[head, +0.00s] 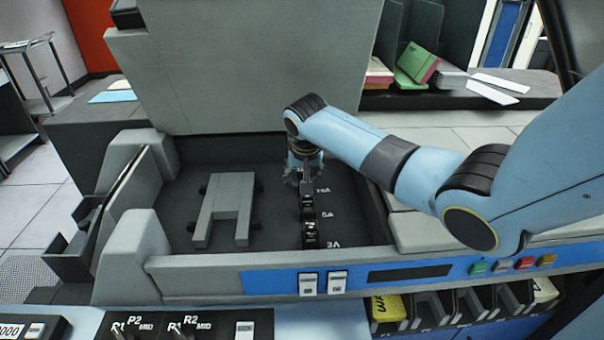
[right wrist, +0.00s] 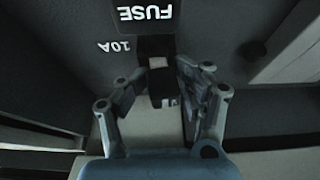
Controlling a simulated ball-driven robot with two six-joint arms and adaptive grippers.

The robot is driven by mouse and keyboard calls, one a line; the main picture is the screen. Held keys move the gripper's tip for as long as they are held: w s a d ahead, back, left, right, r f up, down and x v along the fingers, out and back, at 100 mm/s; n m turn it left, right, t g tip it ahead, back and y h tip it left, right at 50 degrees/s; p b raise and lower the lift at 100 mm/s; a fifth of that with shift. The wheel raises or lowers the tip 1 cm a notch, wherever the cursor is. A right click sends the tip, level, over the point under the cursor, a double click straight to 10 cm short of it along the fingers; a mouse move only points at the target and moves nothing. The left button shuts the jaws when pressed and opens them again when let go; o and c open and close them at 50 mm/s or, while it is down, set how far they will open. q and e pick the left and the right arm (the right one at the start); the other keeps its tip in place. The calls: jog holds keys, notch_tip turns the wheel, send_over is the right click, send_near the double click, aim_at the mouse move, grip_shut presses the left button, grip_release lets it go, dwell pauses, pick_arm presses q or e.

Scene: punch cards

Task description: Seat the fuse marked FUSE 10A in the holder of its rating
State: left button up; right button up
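My right gripper (head: 303,172) reaches down over the far end of a column of dark fuse holders (head: 308,210) in the machine's bay. In the right wrist view its fingers (right wrist: 161,70) close in on both sides of a small dark fuse (right wrist: 161,88) with a pale band and a white mark. A dark holder (right wrist: 155,45) lies just beyond the fingertips, beside an upside-down 10A label (right wrist: 113,46). I cannot tell how deep the fuse sits. The fuse's own marking is not readable. My left gripper is not in view.
Labels 5A (head: 328,214) and 3A (head: 334,245) mark the nearer holders. A grey U-shaped block (head: 225,205) stands left of them on the bay floor. The bay's front wall carries a blue panel (head: 420,275) with switches and coloured buttons. A tall grey panel (head: 240,65) rises behind.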

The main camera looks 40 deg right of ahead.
jog(key=shift+o, duration=0.6)
jog(key=shift+s+a+f, duration=0.1)
jog(key=shift+s+f, duration=0.35)
jog(key=shift+f, duration=0.15)
jog(key=shift+r, duration=0.15)
jog(key=v, duration=1.2)
jog(key=shift+w+r, duration=0.25)
jog(key=shift+w, duration=0.05)
